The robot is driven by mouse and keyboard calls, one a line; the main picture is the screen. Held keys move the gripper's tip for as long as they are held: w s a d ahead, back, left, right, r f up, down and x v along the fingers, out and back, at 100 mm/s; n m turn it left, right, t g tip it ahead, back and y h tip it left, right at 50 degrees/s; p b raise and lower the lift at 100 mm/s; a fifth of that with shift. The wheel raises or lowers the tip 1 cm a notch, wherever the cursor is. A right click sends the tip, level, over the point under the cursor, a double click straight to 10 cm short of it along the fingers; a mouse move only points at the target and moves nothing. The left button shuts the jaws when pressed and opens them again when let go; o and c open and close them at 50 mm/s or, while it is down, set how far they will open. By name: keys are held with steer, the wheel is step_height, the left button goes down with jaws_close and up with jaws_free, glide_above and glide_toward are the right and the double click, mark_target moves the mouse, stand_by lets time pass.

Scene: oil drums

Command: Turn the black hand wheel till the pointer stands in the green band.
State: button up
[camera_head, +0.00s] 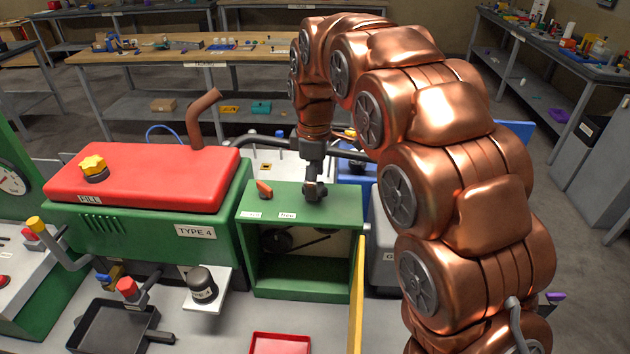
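My gripper (315,192) points down at the top of a green open-fronted box (355,205), near its back right. Its fingers are small and dark here, and I cannot tell whether they are open or touch anything. A dark round part (276,240) with a dark bar beside it shows inside the box, in shadow. I cannot tell whether it is the black hand wheel. A white dial (12,181) with a red mark is cut off at the left edge. I cannot make out its pointer against a green band.
An orange-red piece (265,189) is on the box top, left of my gripper. A red-topped green machine (150,180) stands left. A yellow upright (357,300) stands right.

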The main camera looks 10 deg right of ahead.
steer(key=shift+f, duration=0.8)
steer(key=shift+c, duration=0.2)
steer(key=c, duration=1.1)
